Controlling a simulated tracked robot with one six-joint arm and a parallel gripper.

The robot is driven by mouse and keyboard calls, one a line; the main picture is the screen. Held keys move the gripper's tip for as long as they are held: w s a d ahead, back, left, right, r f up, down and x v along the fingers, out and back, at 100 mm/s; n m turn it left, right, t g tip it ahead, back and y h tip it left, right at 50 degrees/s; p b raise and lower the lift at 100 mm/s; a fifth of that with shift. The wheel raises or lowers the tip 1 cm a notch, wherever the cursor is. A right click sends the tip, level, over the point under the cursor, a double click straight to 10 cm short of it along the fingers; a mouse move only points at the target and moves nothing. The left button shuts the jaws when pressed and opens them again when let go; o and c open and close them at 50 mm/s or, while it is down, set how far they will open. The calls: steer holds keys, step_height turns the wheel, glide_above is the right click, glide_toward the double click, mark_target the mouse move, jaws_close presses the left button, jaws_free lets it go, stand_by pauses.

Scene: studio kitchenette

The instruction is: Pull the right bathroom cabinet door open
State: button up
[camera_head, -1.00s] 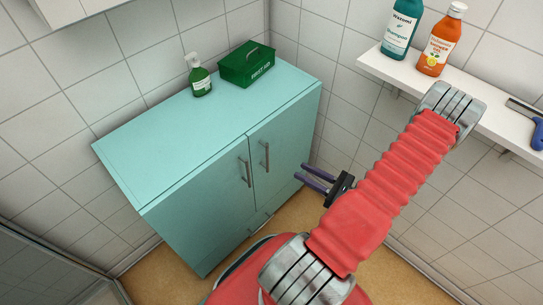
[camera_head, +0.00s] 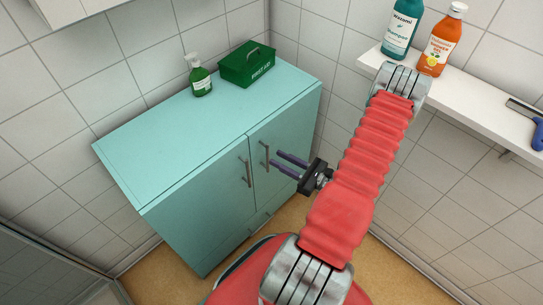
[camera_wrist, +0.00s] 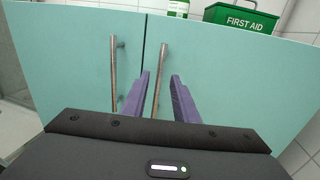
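The turquoise cabinet (camera_head: 190,150) stands against the tiled walls with both doors shut. Its right door (camera_head: 285,150) carries an upright metal bar handle (camera_head: 266,156), close to the seam; this handle also shows in the wrist view (camera_wrist: 163,62). The left door's handle (camera_head: 245,172) is just left of the seam. My gripper (camera_head: 275,157) is open, its two purple fingers pointing at the right door's handle. In the wrist view, that handle appears between the fingertips (camera_wrist: 160,76), nearer the left finger. I cannot tell whether they touch it.
A green first aid box (camera_head: 248,66) and a green pump bottle (camera_head: 200,78) stand on the cabinet top. A white shelf (camera_head: 470,97) on the right wall holds a teal bottle (camera_head: 402,32) and an orange bottle (camera_head: 440,45). Some tan floor (camera_head: 155,276) is clear before the cabinet.

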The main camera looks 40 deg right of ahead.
steer(key=shift+x, duration=1.95)
steer(key=shift+c, duration=0.2)
jaws_close()
